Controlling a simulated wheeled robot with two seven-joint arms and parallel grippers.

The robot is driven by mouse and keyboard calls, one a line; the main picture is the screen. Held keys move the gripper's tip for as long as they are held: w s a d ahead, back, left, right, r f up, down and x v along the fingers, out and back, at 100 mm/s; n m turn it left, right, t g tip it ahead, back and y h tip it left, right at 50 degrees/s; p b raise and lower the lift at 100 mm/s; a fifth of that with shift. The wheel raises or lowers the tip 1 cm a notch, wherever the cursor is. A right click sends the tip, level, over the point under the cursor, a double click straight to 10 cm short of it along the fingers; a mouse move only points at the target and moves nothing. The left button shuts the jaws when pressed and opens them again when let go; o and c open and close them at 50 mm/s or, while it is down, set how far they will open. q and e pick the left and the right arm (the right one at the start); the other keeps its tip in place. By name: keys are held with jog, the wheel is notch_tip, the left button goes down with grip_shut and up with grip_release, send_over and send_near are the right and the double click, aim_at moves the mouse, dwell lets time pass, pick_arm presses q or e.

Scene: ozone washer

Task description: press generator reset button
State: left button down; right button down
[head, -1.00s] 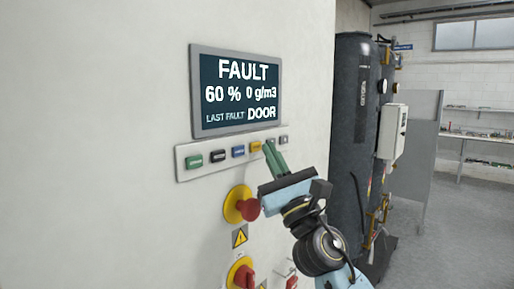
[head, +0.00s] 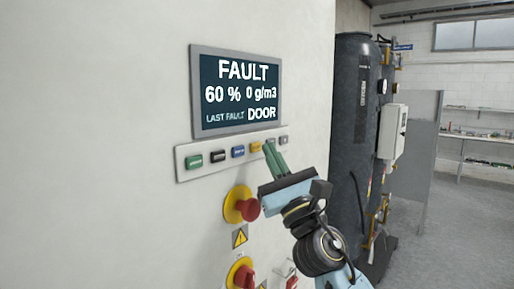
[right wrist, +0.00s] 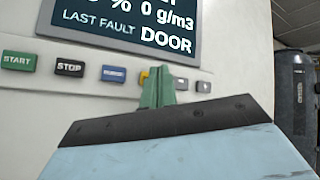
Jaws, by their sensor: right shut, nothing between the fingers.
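The generator panel's button strip (head: 228,168) has a row of buttons below the display (head: 237,90). They include a green START button (right wrist: 18,61), a black STOP button (right wrist: 69,67), a blue button (right wrist: 114,74), a yellow button (head: 255,146) and grey ones at the right end, such as this one (right wrist: 203,86). No reset label is readable. My right gripper (head: 269,148) is shut and empty, its green fingertips (right wrist: 158,88) at the strip between the yellow button and the end grey button, partly covering that area. I cannot tell whether they touch a button. My left gripper is not in view.
The display reads FAULT, 60 %, 0 g/m3, LAST FAULT DOOR. A red mushroom knob (head: 248,209) on a yellow base and a red switch (head: 243,276) sit below the strip. A dark tank (head: 352,130) stands to the right, with open floor beyond.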

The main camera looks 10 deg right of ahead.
jog(key=shift+w+a, duration=0.1)
dwell(0.5)
jog(key=shift+w+a, duration=0.2)
jog(key=shift+w, duration=0.05)
jog(key=shift+w+a+b, duration=0.2)
jog(key=shift+w+b, duration=0.1)
jog(key=shift+b, duration=0.1)
dwell(0.6)
jog(key=shift+s, duration=0.1)
jog(key=shift+s+d+p, duration=0.45)
jog(key=shift+s, duration=0.1)
jog(key=shift+s+d+p, duration=0.5)
jog(key=shift+s+d, duration=0.3)
jog(key=shift+s, duration=0.2)
jog(key=shift+s+d+p, duration=0.45)
jog(key=shift+s+d, duration=0.3)
jog(key=shift+s, duration=0.25)
